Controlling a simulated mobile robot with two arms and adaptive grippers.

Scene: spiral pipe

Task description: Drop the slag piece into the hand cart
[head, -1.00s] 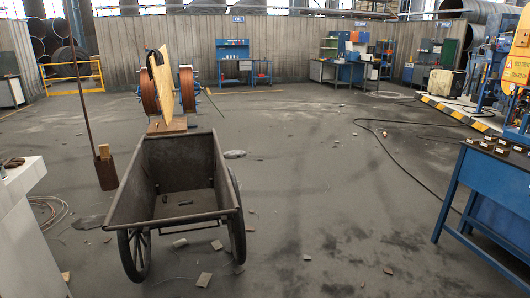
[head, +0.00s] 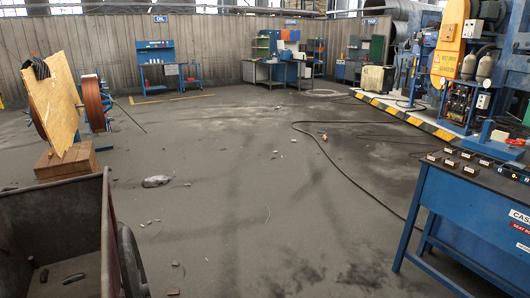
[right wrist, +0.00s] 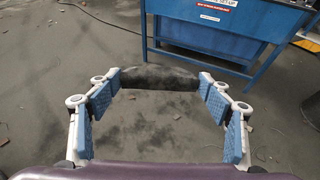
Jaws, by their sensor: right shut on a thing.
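The hand cart (head: 50,215) stands at the lower left of the head view, partly cut off by the left and bottom edges. It is a dark open box with a wheel (head: 130,255) on its right side. Two small dark pieces (head: 73,279) lie on its floor. In the right wrist view, my right gripper (right wrist: 160,82) is shut on a dark, rough, elongated slag piece (right wrist: 158,74), held crosswise between the blue finger pads. It is above the concrete floor, away from the cart. Neither gripper shows in the head view.
A blue workbench (head: 470,215) stands at the right; it also shows in the right wrist view (right wrist: 225,50). A spool stand with a wooden board (head: 55,100) is behind the cart.

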